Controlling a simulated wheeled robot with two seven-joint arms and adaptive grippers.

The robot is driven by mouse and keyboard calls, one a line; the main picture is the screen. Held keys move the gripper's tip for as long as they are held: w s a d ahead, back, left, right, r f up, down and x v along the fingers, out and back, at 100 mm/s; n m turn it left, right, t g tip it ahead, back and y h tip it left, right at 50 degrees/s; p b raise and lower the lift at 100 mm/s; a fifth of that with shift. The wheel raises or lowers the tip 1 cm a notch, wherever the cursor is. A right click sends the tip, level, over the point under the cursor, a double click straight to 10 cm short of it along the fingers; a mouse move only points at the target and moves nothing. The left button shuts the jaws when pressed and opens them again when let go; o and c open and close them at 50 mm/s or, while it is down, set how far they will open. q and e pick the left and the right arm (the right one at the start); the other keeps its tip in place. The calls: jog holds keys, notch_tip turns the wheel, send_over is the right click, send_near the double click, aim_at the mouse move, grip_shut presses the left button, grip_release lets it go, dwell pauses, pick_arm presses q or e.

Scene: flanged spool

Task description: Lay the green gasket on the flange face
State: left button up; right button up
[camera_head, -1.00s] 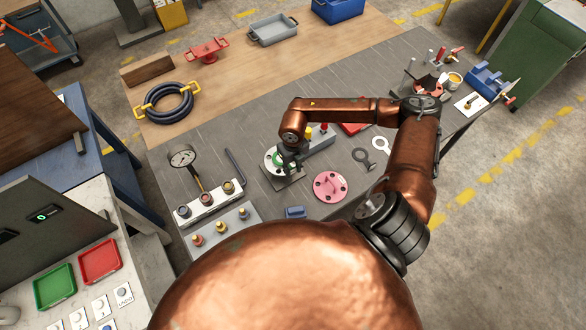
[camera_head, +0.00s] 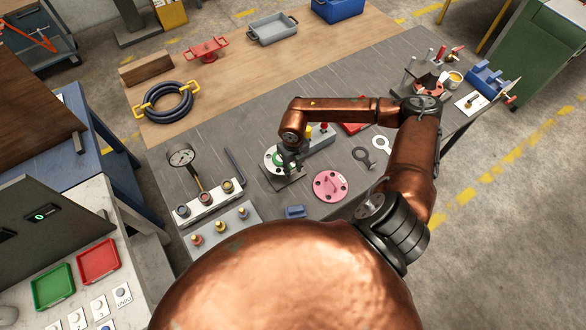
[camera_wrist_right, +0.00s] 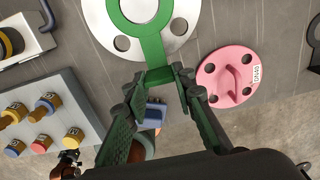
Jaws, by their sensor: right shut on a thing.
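The green gasket (camera_wrist_right: 153,46) is a flat ring with a tab. My right gripper (camera_wrist_right: 160,80) is shut on the tab, and the ring reaches out past the fingertips. The ring overlaps the pale flange face (camera_wrist_right: 181,36), with round bolt holes showing outside it. Whether the ring touches the face or hovers just above it, I cannot tell. In the head view the flange (camera_head: 270,154) sits on a grey plate, partly hidden by my right gripper (camera_head: 290,171), with a bit of the green gasket (camera_head: 279,159) showing. My left gripper is out of view.
A pink flanged cover (camera_head: 331,186) lies right of the flange, and a small blue block (camera_head: 295,211) is in front. A pressure gauge (camera_head: 181,156) and racks with several fittings (camera_head: 221,227) stand to the left. A hex key (camera_head: 234,165) lies between. Blind plates (camera_head: 363,157) lie to the right.

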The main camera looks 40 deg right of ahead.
jog(key=shift+f+b, duration=0.3)
jog(key=shift+f, duration=0.1)
jog(key=o, duration=0.9)
jog(key=shift+o, duration=0.2)
notch_tip(320, 180, up, 12)
jog(key=shift+a, duration=0.1)
